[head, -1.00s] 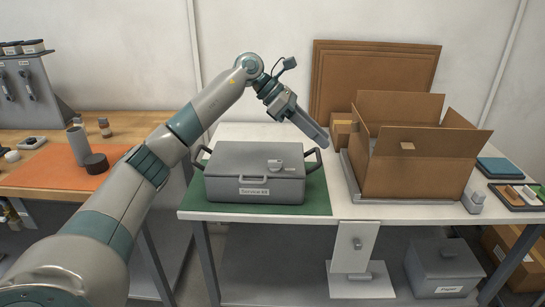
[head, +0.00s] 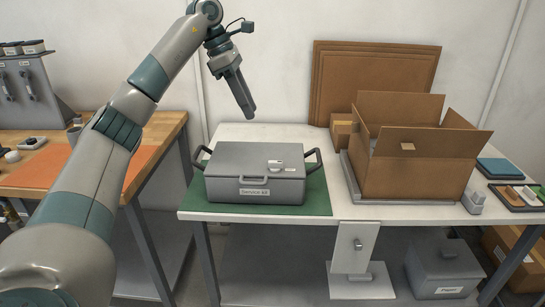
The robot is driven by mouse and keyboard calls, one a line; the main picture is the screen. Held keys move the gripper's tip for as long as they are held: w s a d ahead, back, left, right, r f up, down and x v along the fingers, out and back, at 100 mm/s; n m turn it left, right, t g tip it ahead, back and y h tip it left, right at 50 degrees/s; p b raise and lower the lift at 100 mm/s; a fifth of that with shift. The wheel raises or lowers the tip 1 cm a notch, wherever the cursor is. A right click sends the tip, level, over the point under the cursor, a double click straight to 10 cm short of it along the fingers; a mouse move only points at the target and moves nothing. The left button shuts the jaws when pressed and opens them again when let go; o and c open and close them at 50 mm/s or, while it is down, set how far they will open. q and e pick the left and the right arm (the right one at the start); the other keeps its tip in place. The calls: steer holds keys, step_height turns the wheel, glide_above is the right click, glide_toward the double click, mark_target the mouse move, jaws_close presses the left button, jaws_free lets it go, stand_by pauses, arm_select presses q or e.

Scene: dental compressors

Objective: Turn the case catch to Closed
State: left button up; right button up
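The grey service kit case (head: 228,187) sits shut on a green mat (head: 317,203) on the white table. Its catch (head: 276,165) is a small light lever on the lid's right part, lying roughly left to right. A second small light piece sits just beside it; which position the catch is in cannot be read. My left gripper (head: 249,112) hangs in the air above and behind the case, pointing down, clear of the catch. Its fingers look close together, but the gap cannot be made out. My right gripper is not in view.
An open cardboard box (head: 410,175) stands on a grey plate to the right of the case. The case's dark side handles (head: 313,162) stick up at both ends. A wooden bench (head: 160,150) with an orange mat stands at left.

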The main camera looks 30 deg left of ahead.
mark_target(275, 161)
arm_select(q)
steer(key=p+x, duration=0.1)
steer(key=x, duration=1.6)
steer(key=shift+c, duration=0.6)
jaws_close()
